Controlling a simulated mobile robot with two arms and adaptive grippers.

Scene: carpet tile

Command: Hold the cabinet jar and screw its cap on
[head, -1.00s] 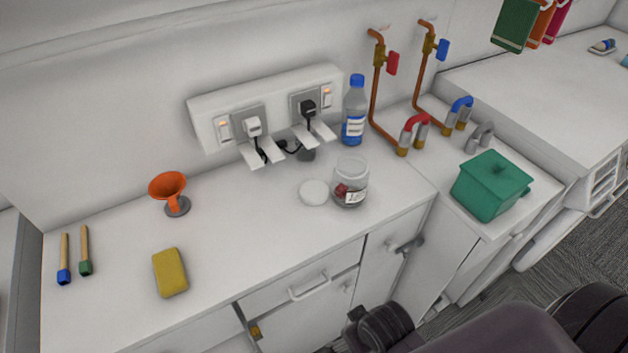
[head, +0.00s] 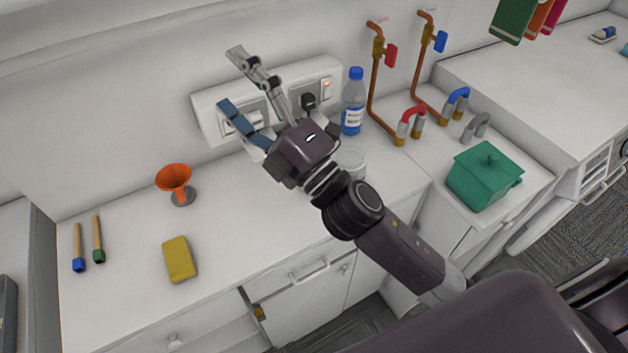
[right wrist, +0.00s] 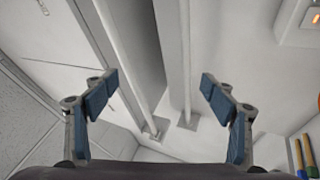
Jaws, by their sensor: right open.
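The clear jar (head: 352,161) stands on the white counter and is mostly hidden behind my right arm in the head view; only part of its upper side shows. Its pale round cap is hidden behind that arm. My right gripper (head: 232,82) is open and raised above the counter, left of the jar in the picture, in front of the wall socket panel. In the right wrist view the two blue-padded fingers (right wrist: 157,85) are wide apart with nothing between them. My left gripper is not in view.
A blue-capped bottle (head: 353,103) stands behind the jar, near copper pipes (head: 373,80). A green lidded box (head: 482,178) stands right. The counter's front middle is clear.

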